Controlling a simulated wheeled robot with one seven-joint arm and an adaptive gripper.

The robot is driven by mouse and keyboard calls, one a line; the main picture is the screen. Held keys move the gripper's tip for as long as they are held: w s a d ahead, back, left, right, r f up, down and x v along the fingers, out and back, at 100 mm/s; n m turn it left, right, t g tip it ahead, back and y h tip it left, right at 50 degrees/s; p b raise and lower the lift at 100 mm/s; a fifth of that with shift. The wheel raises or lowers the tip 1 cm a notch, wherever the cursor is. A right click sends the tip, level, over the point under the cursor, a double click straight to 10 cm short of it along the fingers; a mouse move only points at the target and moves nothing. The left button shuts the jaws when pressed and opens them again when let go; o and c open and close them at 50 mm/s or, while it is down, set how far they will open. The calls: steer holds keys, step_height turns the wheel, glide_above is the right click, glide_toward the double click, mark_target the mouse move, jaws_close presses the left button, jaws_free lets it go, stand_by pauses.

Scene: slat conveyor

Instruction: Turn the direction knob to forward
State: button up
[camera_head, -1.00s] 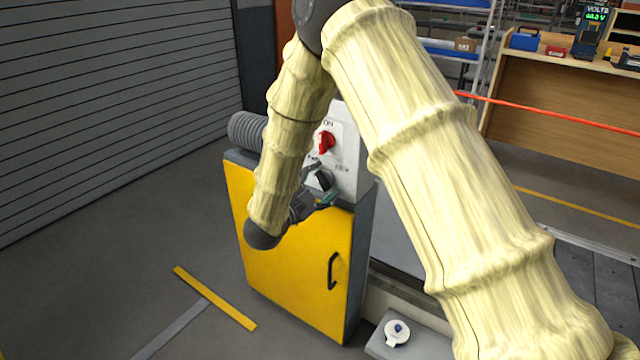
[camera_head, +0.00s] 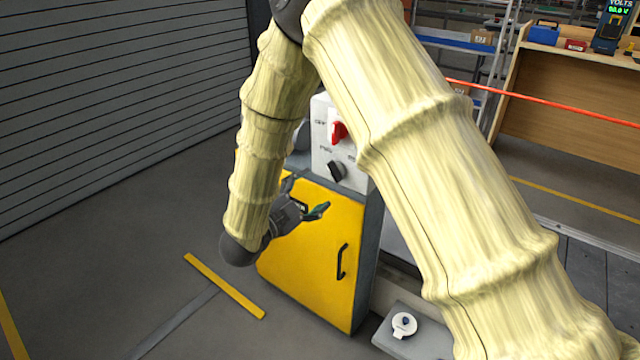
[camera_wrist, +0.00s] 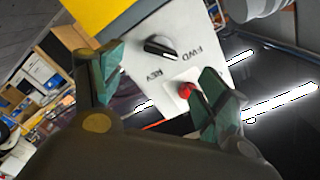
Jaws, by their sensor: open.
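The black direction knob (camera_head: 337,170) sits on the white control panel (camera_head: 322,150), below a red switch (camera_head: 338,132). In the wrist view the knob (camera_wrist: 160,47) shows a pale edge along its grip, with the FWD and REV labels printed beside it. Which label it points to I cannot tell for sure. My gripper (camera_head: 305,197) is open and empty, in front of the yellow cabinet, below and left of the knob and apart from it. In the wrist view its two green fingertips (camera_wrist: 158,88) are spread, with the panel beyond them.
The panel stands on a yellow cabinet (camera_head: 310,255) with a black handle (camera_head: 342,261). A red line (camera_head: 540,106) runs across the right, before a wooden bench (camera_head: 560,90). A grey shutter (camera_head: 120,90) stands at left. Floor in front of it is clear.

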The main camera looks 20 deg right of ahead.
steer(key=shift+v, duration=1.05)
steer(key=s+d+f+n+g+y+p, duration=0.1)
steer(key=s+d+f+n+y+p, duration=0.2)
steer(key=f, duration=0.5)
steer(key=s+d+f+n+g+y+p, duration=0.1)
steer(key=s+f+n+y+p, duration=0.1)
steer(key=s+f+n+y, duration=0.35)
steer(key=s+d+f+n+g+y+p, duration=0.15)
steer(key=s+f+n, duration=0.25)
steer(key=f, duration=0.6)
steer(key=s+d+f+n+g+y+p, duration=0.1)
steer(key=s+f+n+g, duration=0.1)
steer(key=s, duration=0.7)
steer(key=s+d+f+n+g+y+p, duration=0.1)
steer(key=s+n+g+p, duration=0.1)
steer(key=s, duration=0.8)
steer(key=s+d+f+n+g+y+p, duration=0.1)
steer(key=s+f+n+g+y, duration=0.1)
steer(key=s, duration=0.7)
steer(key=shift+s+f+n+g+p, duration=0.3)
steer(key=shift+s+f+n+g, duration=0.05)
steer(key=shift+n+g, duration=0.35)
steer(key=shift+d, duration=0.1)
